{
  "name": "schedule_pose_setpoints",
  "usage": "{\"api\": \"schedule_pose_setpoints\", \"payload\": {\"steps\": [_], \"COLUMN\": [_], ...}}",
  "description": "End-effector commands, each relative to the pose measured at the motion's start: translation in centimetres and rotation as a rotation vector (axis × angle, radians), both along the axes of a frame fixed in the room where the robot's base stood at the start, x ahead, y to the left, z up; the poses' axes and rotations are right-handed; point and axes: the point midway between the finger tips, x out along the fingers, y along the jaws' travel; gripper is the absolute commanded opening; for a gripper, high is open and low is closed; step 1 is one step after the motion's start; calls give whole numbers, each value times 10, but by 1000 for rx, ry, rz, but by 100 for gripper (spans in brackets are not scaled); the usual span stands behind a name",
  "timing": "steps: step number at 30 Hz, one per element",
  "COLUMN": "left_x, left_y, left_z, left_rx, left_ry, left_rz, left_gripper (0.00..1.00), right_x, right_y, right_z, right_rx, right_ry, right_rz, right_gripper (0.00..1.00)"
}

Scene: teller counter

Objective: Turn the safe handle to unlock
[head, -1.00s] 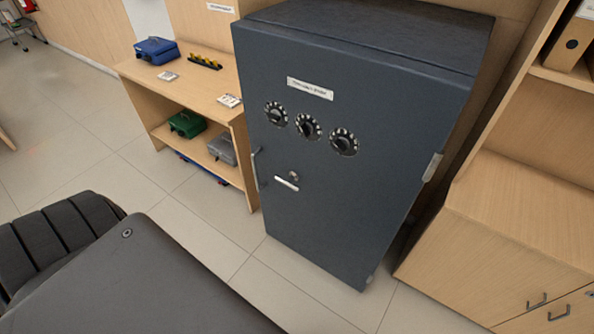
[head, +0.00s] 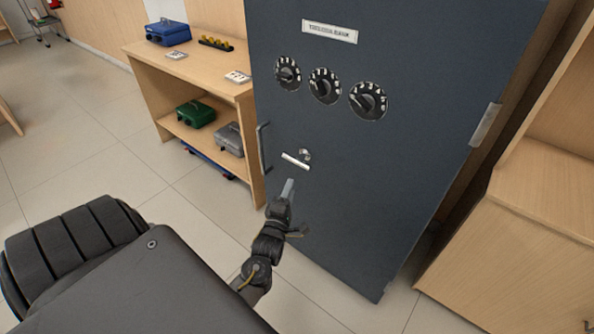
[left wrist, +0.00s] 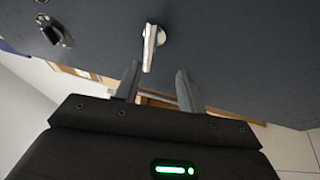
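The dark blue-grey safe (head: 400,180) stands shut in front of me. Its silver lever handle (head: 296,160) lies nearly level, sloping slightly down to the right, beside a small round lock fitting (head: 306,154). My left gripper (head: 288,186) is just below the lever in the head view. In the left wrist view the lever (left wrist: 151,48) points toward the gap between the two fingers of the left gripper (left wrist: 158,70). The fingers are open and nothing is between them; I see no contact with the lever. My right gripper is not in view.
A dark vertical pull handle (head: 264,150) is left of the lever. Three dials (head: 324,86) sit above it. A wooden shelf (head: 205,75) with cash boxes stands at left, a wooden cabinet (head: 510,240) at right.

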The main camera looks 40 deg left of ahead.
Motion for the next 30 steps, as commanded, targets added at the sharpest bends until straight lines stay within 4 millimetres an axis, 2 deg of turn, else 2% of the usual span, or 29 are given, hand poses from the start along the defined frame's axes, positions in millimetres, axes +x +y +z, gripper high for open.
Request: {"api": "schedule_pose_setpoints", "payload": {"steps": [3, 8, 11, 24, 30], "left_x": [-1, 3, 13, 82, 95], "left_y": [5, 6, 11, 41, 47], "left_z": [13, 17, 20, 32, 34], "left_rx": [-36, -40, -39, -38, -39], "left_ry": [-67, -71, -71, -67, -66], "left_rz": [8, 7, 6, 5, 5], "left_gripper": [40, 40, 40, 40, 40], "right_x": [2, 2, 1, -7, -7], "right_y": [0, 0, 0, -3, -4], "right_z": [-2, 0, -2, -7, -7], "right_rx": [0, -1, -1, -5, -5], "right_ry": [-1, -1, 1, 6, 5], "right_rz": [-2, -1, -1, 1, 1], "right_gripper": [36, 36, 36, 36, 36]}}
